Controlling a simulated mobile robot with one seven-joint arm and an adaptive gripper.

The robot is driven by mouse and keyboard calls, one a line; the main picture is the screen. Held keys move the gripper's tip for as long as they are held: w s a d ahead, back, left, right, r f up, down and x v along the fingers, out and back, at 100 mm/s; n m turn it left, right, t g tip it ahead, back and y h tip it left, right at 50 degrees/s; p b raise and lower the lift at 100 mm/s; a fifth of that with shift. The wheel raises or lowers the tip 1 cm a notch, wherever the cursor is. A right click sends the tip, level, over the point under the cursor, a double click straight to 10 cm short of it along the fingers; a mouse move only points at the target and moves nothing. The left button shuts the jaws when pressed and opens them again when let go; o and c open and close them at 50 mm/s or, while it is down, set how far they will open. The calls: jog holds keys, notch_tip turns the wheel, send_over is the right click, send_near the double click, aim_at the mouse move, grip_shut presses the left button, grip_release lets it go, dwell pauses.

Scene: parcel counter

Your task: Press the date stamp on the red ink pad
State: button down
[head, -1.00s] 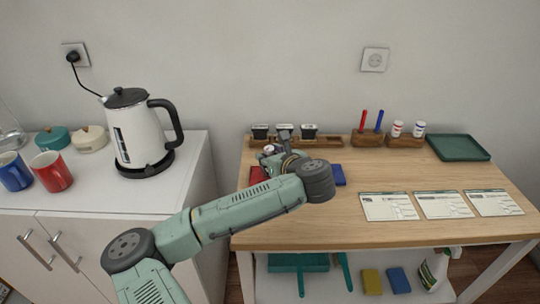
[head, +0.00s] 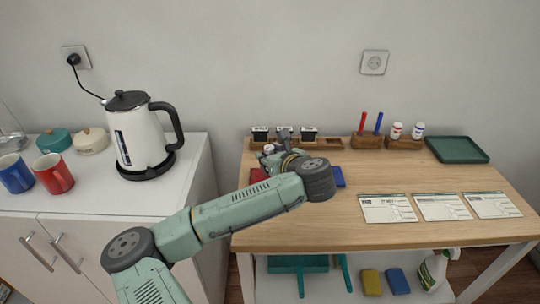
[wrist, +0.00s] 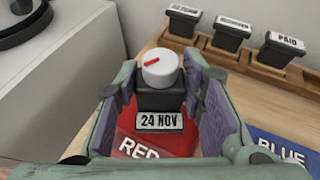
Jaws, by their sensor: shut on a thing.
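The date stamp (wrist: 160,100) is a dark block with a white knob bearing a red mark and a label reading 24 NOV. My gripper (wrist: 168,85) is shut on it, one finger pad on each side, and holds it upright. The red ink pad (wrist: 128,142), lettered RED, lies under the stamp in the wrist view. I cannot tell whether the stamp's bottom touches the pad. In the head view my arm hides much of the red pad (head: 257,175), and my gripper (head: 272,158) is over it.
The blue ink pad (wrist: 283,150) lies just right of the red one. A wooden rack (wrist: 262,68) with three stamps stands behind. Printed cards (head: 387,208) lie to the right, with a green tray (head: 458,149) beyond. A kettle (head: 142,135) stands on the left cabinet.

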aim_at(270, 148)
jog(key=shift+r+p, duration=1.35)
jog(key=shift+r, duration=0.9)
